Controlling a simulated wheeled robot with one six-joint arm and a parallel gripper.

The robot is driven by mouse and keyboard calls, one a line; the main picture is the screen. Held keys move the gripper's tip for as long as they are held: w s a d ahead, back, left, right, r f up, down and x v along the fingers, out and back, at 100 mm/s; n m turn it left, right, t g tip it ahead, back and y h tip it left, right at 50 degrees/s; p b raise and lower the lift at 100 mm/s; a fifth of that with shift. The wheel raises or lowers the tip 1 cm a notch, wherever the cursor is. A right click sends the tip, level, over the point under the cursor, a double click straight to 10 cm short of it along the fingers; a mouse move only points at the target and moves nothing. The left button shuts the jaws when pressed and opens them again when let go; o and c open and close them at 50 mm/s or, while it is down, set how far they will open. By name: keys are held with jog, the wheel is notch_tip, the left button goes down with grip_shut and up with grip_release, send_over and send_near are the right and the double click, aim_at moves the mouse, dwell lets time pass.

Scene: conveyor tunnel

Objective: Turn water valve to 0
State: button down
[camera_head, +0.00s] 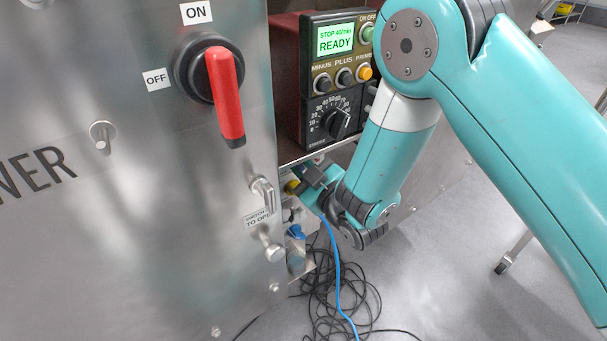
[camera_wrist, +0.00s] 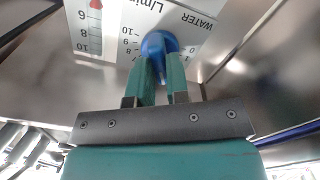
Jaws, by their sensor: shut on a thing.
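The water valve is a blue round knob (camera_wrist: 158,42) on a metal panel in the wrist view. My gripper (camera_wrist: 161,62) has its two teal fingers shut on the knob, one on each side. The panel label WATER (camera_wrist: 198,23) and L/min appear upside down, with scale numbers around the knob. A 0 is visible to its right, and 7 to 10 to its left. The fingers hide part of the scale, and I cannot tell the knob's exact setting. In the head view my arm reaches below the control box; the knob cannot be made out there.
A red ON/OFF handle (camera_head: 225,95) and a control box (camera_head: 335,80) reading READY are on the machine front. A metal toggle (camera_head: 263,193) protrudes left of my gripper. A gauge with a red float (camera_wrist: 95,12) is beside the knob.

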jog(key=n+b, duration=0.3)
jog(key=shift+f+n, duration=0.3)
jog(key=n+b, duration=0.2)
jog(key=n, duration=0.1)
jog(key=shift+n, duration=0.3)
jog(key=n+b, duration=0.1)
jog(key=n, duration=0.2)
jog(key=shift+r+n, duration=0.1)
jog(key=shift+n, duration=0.2)
jog(key=shift+n+b, duration=0.4)
jog(key=shift+n, duration=1.1)
jog(key=shift+r, duration=0.1)
jog(key=c, duration=1.1)
grip_release()
